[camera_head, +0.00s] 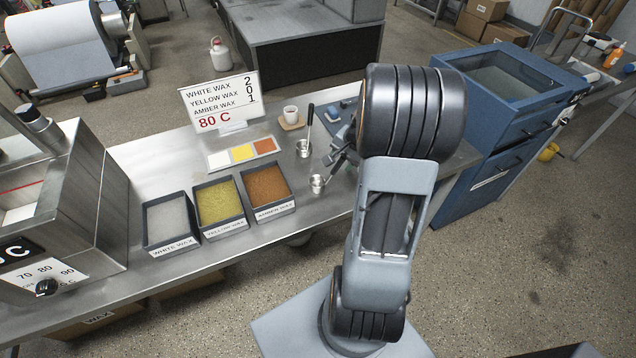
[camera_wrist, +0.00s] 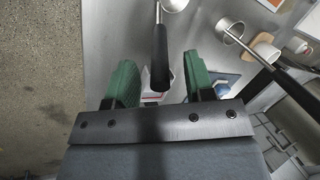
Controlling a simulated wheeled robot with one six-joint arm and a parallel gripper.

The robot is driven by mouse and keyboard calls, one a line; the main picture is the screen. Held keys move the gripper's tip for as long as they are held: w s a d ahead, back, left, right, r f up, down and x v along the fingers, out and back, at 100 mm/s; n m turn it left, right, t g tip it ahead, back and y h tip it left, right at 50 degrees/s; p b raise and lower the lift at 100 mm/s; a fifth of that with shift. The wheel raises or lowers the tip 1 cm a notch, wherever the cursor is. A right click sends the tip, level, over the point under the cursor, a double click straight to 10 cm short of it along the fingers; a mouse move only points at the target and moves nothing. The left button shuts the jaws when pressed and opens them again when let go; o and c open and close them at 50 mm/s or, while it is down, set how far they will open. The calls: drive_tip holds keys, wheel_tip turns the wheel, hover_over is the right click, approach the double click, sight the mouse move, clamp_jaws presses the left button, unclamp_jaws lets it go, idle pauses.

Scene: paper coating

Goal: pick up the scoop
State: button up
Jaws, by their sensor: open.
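A scoop with a round metal cup (camera_head: 317,184) stands on the steel table, right of the wax bins. In the wrist view its black handle (camera_wrist: 161,50) runs into the space between the green fingers of my gripper (camera_wrist: 157,60), and its cup lies at the top edge. My gripper is open, with a gap on both sides of the handle; whether the handle is at finger depth I cannot tell. In the head view my arm hides most of the gripper. A second metal cup (camera_head: 303,149) with an upright black handle (camera_head: 310,115) stands farther back; it also shows in the wrist view (camera_wrist: 230,30).
Bins of white wax (camera_head: 170,222), yellow wax (camera_head: 219,203) and amber wax (camera_head: 267,186) stand left of the scoop. Behind are a colour sample card (camera_head: 243,153), a sign (camera_head: 221,103) and a white cup (camera_head: 290,114). A blue cabinet (camera_head: 500,120) stands to the right.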

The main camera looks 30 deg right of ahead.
drive_tip(key=shift+x, duration=0.85)
clamp_jaws()
